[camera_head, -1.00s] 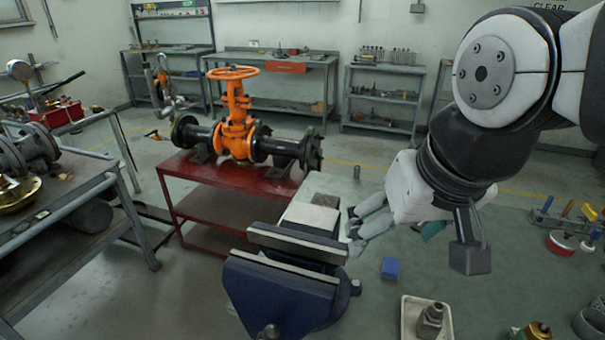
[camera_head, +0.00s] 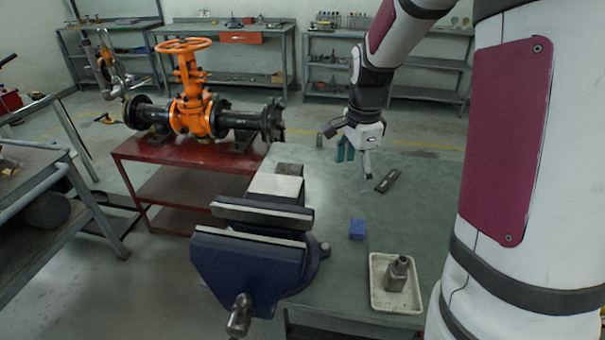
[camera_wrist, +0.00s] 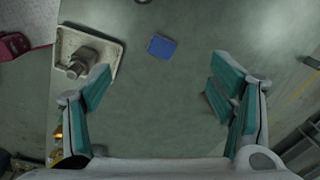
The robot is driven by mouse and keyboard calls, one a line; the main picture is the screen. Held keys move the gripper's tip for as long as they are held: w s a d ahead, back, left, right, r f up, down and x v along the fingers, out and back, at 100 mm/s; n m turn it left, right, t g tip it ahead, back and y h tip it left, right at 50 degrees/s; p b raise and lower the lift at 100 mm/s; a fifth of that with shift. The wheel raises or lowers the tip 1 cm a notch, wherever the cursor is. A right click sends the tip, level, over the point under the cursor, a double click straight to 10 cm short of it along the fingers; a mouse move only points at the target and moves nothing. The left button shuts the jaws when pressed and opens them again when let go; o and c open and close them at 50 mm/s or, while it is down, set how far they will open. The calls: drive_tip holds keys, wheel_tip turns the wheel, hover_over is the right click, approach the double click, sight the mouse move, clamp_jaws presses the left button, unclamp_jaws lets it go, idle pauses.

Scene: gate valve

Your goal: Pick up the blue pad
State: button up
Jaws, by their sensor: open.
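The blue pad (camera_head: 357,229) is a small blue block on the grey-green bench top, right of the vise and behind the tray. In the wrist view the pad (camera_wrist: 161,46) lies at the upper middle, beyond the fingertips and between their lines. My gripper (camera_head: 356,166) is over the far part of the bench, behind the pad and apart from it. In the wrist view its teal-padded fingers (camera_wrist: 161,82) are spread wide with nothing between them.
A blue vise (camera_head: 255,255) stands at the bench's left edge. A pale tray (camera_head: 378,303) holds a grey metal fitting (camera_head: 397,274) near the pad. A dark flat bar (camera_head: 388,181) lies by my gripper. An orange valve (camera_head: 190,115) stands on a red table (camera_head: 185,153).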

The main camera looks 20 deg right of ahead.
drive_tip(key=w+d+f+m+g, duration=0.1)
drive_tip(key=w+d+f+m, duration=0.1)
drive_tip(key=d+f+m, duration=0.5)
drive_tip(key=n, duration=0.2)
hover_over(358, 226)
wheel_tip(358, 226, down, 10)
drive_tip(key=shift+w+a+f+p, duration=0.15)
drive_tip(key=shift+f+p, duration=0.05)
drive_tip(key=shift+p, duration=0.15)
drive_tip(key=shift+f+p, duration=0.5)
drive_tip(key=shift+f, duration=2.2)
drive_tip(key=shift+s, duration=0.2)
drive_tip(key=c, duration=1)
